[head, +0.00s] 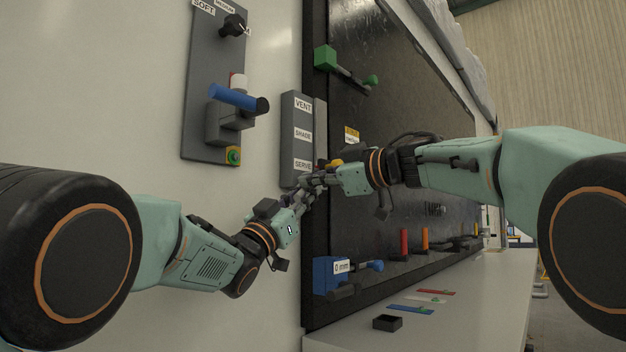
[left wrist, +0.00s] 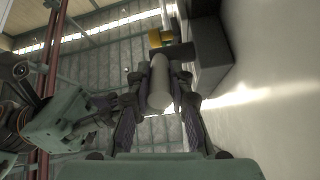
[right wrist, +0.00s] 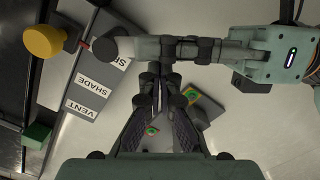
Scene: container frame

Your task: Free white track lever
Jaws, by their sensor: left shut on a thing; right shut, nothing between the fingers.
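My left gripper (head: 303,196) is shut on a pale grey-white rounded handle (left wrist: 159,84), seen between its fingers in the left wrist view. The handle also shows in the right wrist view (right wrist: 135,48), with a dark round end; I take it for the white track lever. My right gripper (head: 328,182) is shut and empty. Its fingertips (right wrist: 158,78) are close below the left fingers in the right wrist view; I cannot tell whether they touch. In the head view both grippers hide the handle, beside the lower end of the VENT/SHADE/SERV label plate (head: 297,135).
A yellow knob (right wrist: 43,41) is close beside the handle. A grey panel with a blue lever (head: 233,97) is up left. A green lever (head: 325,58) is above, a blue block lever (head: 330,273) below. Red and orange handles (head: 404,241) stand right, above a shelf (head: 450,305).

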